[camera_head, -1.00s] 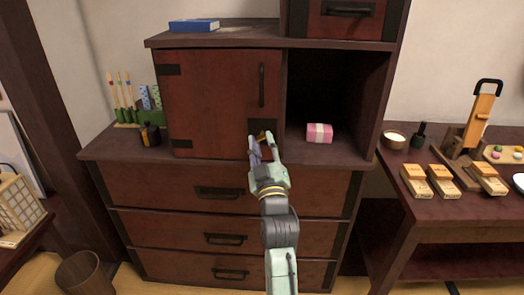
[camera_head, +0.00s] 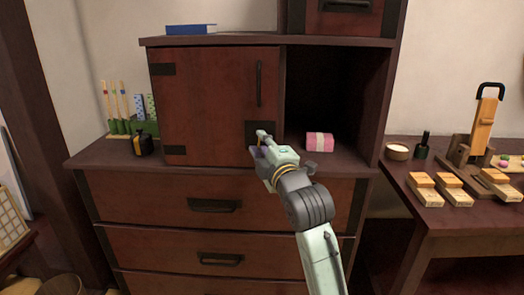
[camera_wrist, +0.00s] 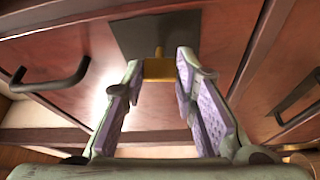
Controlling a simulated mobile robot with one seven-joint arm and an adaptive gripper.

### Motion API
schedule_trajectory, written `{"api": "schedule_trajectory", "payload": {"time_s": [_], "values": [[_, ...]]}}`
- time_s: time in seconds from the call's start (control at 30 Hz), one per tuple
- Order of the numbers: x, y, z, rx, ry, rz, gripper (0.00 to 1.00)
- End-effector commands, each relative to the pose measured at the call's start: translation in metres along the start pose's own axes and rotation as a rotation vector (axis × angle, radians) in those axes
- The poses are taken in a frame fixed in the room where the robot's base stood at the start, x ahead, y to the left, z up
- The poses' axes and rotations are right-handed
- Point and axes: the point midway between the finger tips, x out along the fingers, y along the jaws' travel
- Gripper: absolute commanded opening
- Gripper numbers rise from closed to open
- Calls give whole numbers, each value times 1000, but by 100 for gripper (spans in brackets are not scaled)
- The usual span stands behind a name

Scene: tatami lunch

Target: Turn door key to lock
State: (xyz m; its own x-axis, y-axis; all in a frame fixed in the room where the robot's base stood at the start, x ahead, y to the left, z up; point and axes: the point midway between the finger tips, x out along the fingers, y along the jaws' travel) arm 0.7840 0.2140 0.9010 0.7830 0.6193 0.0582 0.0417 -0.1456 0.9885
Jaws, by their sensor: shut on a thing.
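The cabinet door (camera_head: 210,100) is closed, with a dark lock plate (camera_head: 253,126) at its lower right corner. In the wrist view, the plate (camera_wrist: 150,38) shows beyond the fingertips, and the brass door key (camera_wrist: 158,69) has its stem at the plate. My gripper (camera_head: 261,139) is at the lock plate, shut on the key's wide end. The wrist view shows the key between the fingertips of my gripper (camera_wrist: 160,72). My fingers mostly hide the key in the head view. How far the key is turned cannot be told.
A vertical door handle (camera_head: 259,83) is above the lock plate. A pink box (camera_head: 320,142) sits in the open compartment to the right. Drawers with handles (camera_head: 214,205) lie below. A side table (camera_head: 445,213) with wooden blocks (camera_head: 424,188) stands at the right.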

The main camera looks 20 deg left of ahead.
Motion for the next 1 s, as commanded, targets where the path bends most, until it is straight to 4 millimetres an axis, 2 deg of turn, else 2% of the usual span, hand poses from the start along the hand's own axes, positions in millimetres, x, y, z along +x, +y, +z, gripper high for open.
{"api": "schedule_trajectory", "payload": {"time_s": [0.3,0.87,0.9,1.0], "values": [[0,1,1,-125,-2,-52,0],[0,2,1,-156,-2,-65,0],[0,2,0,-156,-2,-64,27],[0,2,0,-155,-2,-64,34]]}}
